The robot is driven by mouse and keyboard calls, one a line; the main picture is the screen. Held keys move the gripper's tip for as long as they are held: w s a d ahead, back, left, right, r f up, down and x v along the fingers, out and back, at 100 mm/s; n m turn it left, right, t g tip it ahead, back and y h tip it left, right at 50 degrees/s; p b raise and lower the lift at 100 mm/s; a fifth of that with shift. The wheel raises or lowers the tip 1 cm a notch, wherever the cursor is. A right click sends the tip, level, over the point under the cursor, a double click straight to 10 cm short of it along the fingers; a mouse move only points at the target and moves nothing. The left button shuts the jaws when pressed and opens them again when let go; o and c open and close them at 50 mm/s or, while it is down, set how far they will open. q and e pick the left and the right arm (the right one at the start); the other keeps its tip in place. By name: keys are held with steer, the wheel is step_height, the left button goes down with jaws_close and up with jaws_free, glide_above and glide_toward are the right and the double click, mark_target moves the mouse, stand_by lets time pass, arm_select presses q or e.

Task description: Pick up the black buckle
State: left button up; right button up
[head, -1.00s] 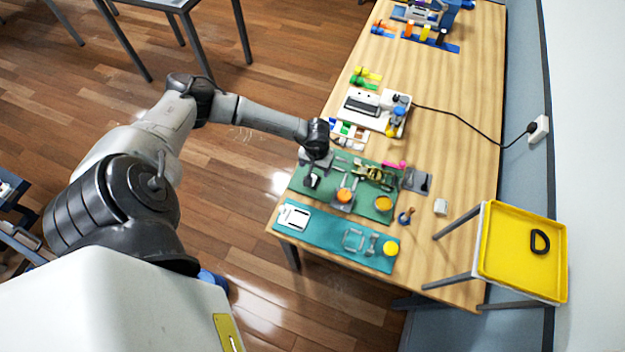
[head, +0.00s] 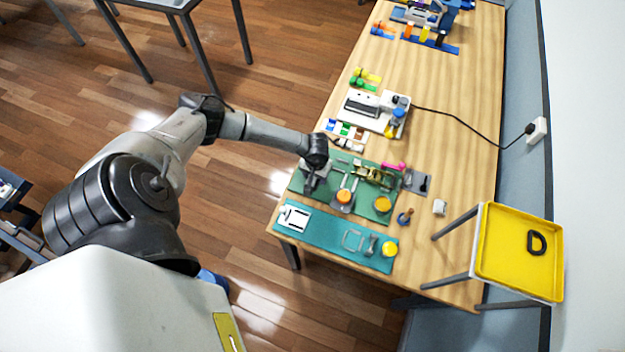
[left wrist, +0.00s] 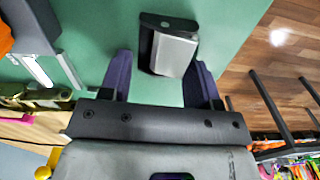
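The black buckle (left wrist: 168,45), a small dark block with a shiny grey face, lies on the green mat (left wrist: 100,28) in the left wrist view. My left gripper (left wrist: 161,62) is open, its two dark fingers apart with the buckle ahead of and partly between their tips. I see no contact. In the head view my left gripper (head: 311,182) is over the near left corner of the green mat, and it and the wrist mostly hide the buckle. My right gripper is not in view.
Beside the buckle are tools and an orange round piece (head: 344,197). A teal mat (head: 335,241) lies nearer the table's front end. A yellow tray (head: 500,270) at the right holds a black D-shaped ring (head: 537,243). Bare wood runs along the wall side.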

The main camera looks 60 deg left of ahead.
arm_select(q)
steer(key=c, duration=0.6)
steer(key=shift+r, duration=0.15)
